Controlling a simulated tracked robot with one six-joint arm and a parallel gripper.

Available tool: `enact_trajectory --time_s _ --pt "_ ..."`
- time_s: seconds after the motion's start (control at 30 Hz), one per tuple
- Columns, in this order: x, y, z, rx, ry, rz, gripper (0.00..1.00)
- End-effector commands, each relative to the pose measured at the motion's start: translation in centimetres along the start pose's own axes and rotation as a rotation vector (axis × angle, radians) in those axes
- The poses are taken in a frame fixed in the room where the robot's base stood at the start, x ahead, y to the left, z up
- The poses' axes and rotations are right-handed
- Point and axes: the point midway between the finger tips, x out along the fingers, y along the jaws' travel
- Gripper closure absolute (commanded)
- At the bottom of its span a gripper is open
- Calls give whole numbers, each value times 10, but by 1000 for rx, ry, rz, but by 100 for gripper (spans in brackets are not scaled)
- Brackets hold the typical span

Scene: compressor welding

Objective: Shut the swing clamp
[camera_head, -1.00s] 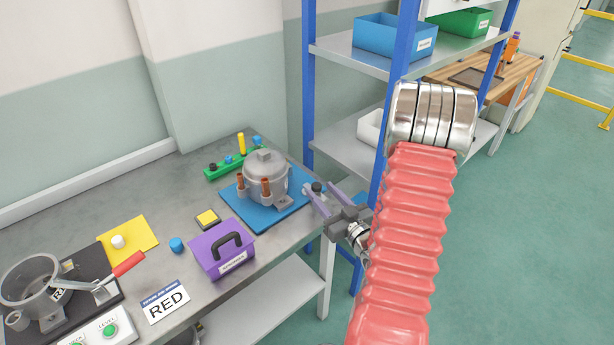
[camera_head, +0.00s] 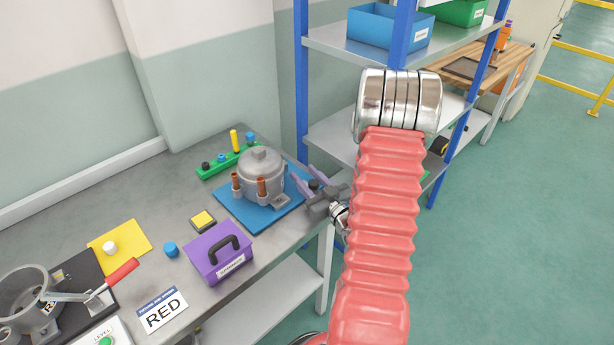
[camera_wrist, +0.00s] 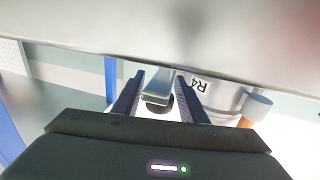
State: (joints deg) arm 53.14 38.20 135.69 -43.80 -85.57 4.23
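The grey compressor (camera_head: 262,176) with copper stubs stands upright on a blue base plate (camera_head: 241,218) at the bench's right end. My gripper (camera_head: 302,182) is open, just right of the compressor, with a dark knob (camera_head: 315,184) showing by its fingers. In the wrist view, my gripper (camera_wrist: 159,88) has a flat grey bar (camera_wrist: 158,86) with a dark round piece under it between its parted fingers. This looks like the swing clamp's arm, but I cannot be sure. Whether the fingers touch it is unclear. The clamp's pivot is hidden.
A purple box (camera_head: 218,253) with a black handle stands in front of the plate. A green rack (camera_head: 222,163) lies behind it. A black fixture (camera_head: 88,270) with a red-handled lever (camera_head: 122,271) is at left. Blue-post shelving (camera_head: 299,80) stands close behind my arm.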

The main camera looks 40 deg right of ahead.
Motion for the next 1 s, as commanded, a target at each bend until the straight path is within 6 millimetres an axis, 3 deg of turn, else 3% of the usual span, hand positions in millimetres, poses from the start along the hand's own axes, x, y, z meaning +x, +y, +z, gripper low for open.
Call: enact_trajectory --time_s 0.53,1.0 --pt "-1 1 0 0 0 2 100" --pt "2 2 0 -1 0 10 100"
